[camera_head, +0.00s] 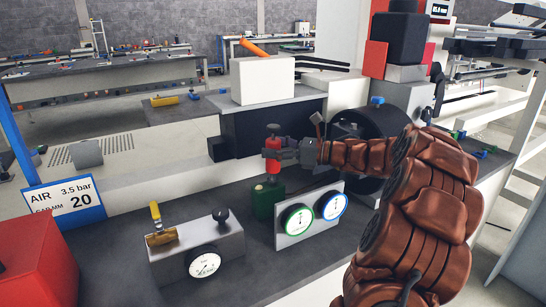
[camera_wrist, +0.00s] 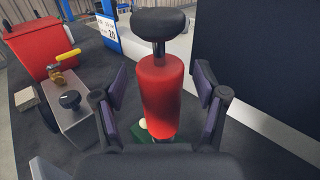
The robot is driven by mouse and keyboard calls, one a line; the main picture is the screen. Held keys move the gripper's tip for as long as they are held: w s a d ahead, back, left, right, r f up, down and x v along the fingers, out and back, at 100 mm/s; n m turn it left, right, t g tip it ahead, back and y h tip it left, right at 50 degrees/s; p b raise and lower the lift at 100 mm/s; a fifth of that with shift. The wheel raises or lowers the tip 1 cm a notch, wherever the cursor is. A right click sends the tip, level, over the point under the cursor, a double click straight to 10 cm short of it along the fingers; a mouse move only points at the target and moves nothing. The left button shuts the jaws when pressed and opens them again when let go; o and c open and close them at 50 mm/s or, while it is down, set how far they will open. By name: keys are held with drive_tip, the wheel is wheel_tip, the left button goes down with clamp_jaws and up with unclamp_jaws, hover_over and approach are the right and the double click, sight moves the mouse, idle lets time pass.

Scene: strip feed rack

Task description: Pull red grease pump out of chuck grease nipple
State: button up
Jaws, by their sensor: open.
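The red grease pump (camera_head: 273,162) stands upright above a green block (camera_head: 263,203) on the dark bench, with a black knob on top. In the wrist view the pump (camera_wrist: 162,88) fills the middle. My gripper (camera_head: 270,152) reaches in from the right at the pump's height. In the wrist view my gripper (camera_wrist: 161,105) is open, one finger on each side of the red body, with gaps visible. The large dark round chuck (camera_head: 365,124) is behind my arm, partly hidden. The pump's lower end is largely hidden, so I cannot tell what it sits in.
Two dial gauges on a plate (camera_head: 312,217) stand just right of the green block. A grey valve block (camera_head: 195,252) with a yellow lever, a red box (camera_head: 38,262) and an air-pressure sign (camera_head: 64,202) are to the left. A dark panel (camera_head: 262,130) rises behind.

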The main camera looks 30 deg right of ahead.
drive_tip(key=shift+w, duration=0.1)
clamp_jaws()
idle(0.7)
